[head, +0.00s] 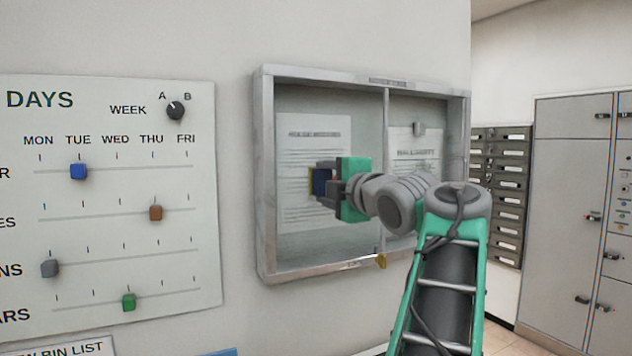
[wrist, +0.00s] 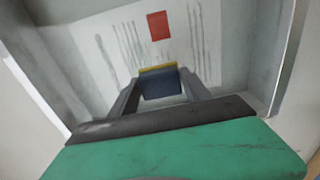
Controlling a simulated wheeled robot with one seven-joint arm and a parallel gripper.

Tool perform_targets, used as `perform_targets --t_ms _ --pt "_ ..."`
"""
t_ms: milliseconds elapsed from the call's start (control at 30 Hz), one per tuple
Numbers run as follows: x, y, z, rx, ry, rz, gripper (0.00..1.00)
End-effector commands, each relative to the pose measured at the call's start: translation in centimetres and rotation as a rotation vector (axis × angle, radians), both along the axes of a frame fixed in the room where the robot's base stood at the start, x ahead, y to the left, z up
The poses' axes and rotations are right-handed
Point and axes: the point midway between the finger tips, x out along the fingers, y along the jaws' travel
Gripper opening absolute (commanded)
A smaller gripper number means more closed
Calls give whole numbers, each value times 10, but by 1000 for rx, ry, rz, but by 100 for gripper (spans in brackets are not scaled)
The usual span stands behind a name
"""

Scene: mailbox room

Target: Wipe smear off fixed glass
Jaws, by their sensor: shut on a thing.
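My gripper (head: 326,182) is shut on a dark blue block with a yellow edge (head: 318,181), held in front of the left pane of the glass-fronted notice case (head: 264,180). The block also shows between the fingers in the wrist view (wrist: 161,87), its yellow edge toward the case. I cannot tell if it touches the glass. Behind the left pane is a printed notice (head: 305,215), partly hidden by my gripper. In the wrist view a red patch (wrist: 158,26) and grey streaks show on the pale sheet. I cannot make out a separate smear on the glass.
A second notice (head: 415,150) is behind the right pane. A slider board (head: 110,200) hangs left. Mailboxes (head: 508,190) and grey cabinets (head: 565,180) stand right.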

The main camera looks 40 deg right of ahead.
Motion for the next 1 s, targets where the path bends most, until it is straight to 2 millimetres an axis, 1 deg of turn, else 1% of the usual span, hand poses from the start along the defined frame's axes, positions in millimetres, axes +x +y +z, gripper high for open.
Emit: perform_targets --t_ms 133,400,567,833,900,1000 --pt "-1 -6 0 1 0 0 23" --pt "-8 -32 0 3 0 -1 23" --pt "-9 -37 0 2 -1 0 23" --pt "-18 -62 1 2 0 0 23" --pt "-20 -66 1 2 0 0 23" --pt "-20 -68 2 1 0 0 23"
